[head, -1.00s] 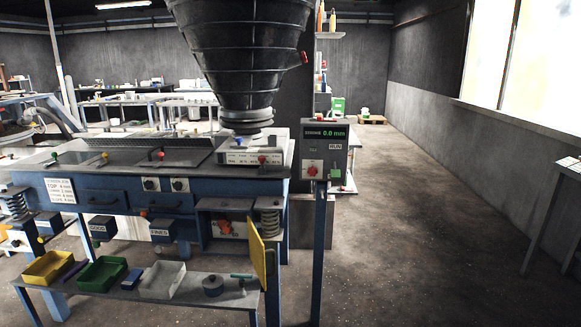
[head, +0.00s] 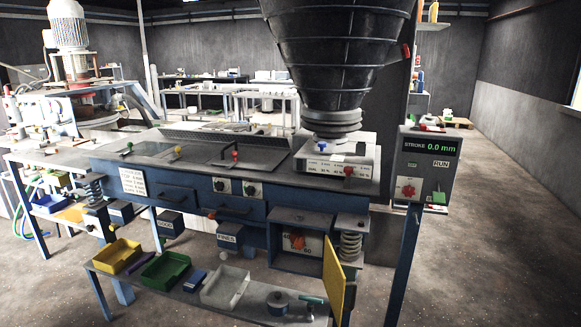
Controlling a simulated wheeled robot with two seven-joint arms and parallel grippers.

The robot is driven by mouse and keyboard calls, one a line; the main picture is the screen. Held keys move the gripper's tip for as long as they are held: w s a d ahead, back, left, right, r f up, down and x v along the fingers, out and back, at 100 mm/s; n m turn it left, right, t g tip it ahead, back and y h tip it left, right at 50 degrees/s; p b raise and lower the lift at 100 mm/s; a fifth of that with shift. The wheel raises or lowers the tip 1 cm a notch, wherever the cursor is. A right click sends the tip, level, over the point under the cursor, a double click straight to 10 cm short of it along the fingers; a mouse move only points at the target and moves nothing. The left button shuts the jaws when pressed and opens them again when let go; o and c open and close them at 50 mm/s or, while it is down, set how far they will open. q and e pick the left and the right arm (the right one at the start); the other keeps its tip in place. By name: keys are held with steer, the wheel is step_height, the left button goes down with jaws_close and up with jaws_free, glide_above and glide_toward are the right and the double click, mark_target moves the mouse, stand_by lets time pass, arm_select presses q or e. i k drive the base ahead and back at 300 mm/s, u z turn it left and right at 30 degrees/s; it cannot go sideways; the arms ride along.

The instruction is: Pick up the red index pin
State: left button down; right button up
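I see no part labelled as the index pin. A small red knob (head: 348,171) stands at the front of a white marked plate (head: 335,164) below the black hopper; it may be the red index pin. An orange-red piece (head: 296,241) sits on a white numbered plate inside the open cabinet (head: 273,236) under the screen deck. Neither of my grippers is in view.
The cabinet's yellow door (head: 334,284) stands open toward me. The low shelf holds a yellow tray (head: 118,256), a green tray (head: 165,270), a clear tray (head: 225,287) and a round grey pot (head: 277,303). A control box (head: 425,167) reads 0.0 mm. Floor at right is clear.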

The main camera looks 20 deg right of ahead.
mark_target(349, 169)
steer(key=z, duration=0.1)
steer(key=i, duration=0.9)
steer(key=z, duration=0.55)
